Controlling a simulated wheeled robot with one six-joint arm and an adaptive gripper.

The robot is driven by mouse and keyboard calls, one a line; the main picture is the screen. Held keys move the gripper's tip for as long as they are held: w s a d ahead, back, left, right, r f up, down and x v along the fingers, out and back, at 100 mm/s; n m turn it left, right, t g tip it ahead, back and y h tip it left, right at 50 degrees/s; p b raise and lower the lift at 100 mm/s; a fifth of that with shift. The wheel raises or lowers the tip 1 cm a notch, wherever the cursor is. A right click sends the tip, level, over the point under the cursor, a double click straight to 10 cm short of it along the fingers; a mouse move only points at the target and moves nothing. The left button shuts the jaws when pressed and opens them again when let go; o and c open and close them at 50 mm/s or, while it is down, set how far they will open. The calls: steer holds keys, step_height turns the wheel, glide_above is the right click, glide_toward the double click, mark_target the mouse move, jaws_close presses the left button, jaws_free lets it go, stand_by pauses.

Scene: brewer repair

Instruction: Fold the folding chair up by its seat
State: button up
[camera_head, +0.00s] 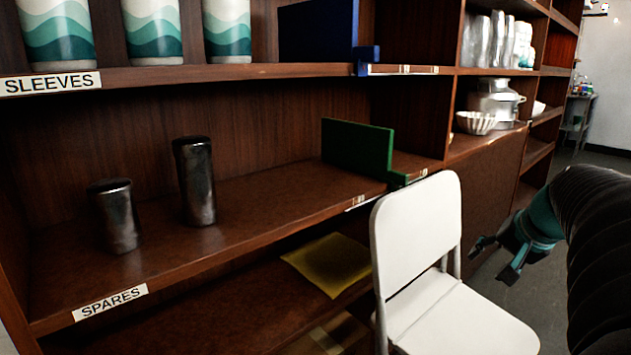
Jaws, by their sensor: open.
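The white folding chair (418,232) stands unfolded at the lower right of the head view, in front of the shelf unit. Its backrest is upright and its seat (460,318) lies down flat, facing right and toward the camera. The chair's lower legs are cut off by the picture's bottom edge. My gripper (490,260), teal and dark, is open and empty. In the picture it is right of the backrest and above the seat, and it appears apart from the chair.
A wooden shelf unit (250,195) runs along the left and middle. It holds two dark metal canisters (193,180), a green divider (357,148), a yellow cloth-like sheet (330,263) and patterned cups (152,30).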

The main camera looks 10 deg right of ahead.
steer(key=s+a+f+n, duration=0.1)
steer(key=s+a+n, duration=0.1)
steer(key=a, duration=0.6)
steer(key=s+a+f+n+g, duration=0.1)
steer(key=s+a+f+n, duration=0.1)
steer(key=a, duration=0.6)
steer(key=shift+s+n, duration=0.3)
steer(key=shift+s, duration=0.15)
steer(key=s+a+f+n, duration=0.1)
steer(key=s+a+f, duration=0.1)
steer(key=s+a, duration=0.1)
steer(key=s+a+f+n, duration=0.1)
steer(key=s+a+n, duration=0.1)
steer(key=s, duration=0.1)
steer(key=s+a+f+n, duration=0.2)
steer(key=a, duration=0.1)
steer(key=shift+s+a+f, duration=0.3)
steer(key=shift+s+a, duration=0.05)
steer(key=shift+s, duration=0.05)
steer(key=shift+c, duration=0.2)
steer(key=shift+s+a+f, duration=0.1)
steer(key=shift+s, duration=0.05)
steer(key=c, duration=0.4)
steer(key=shift+f, duration=0.1)
jaws_close()
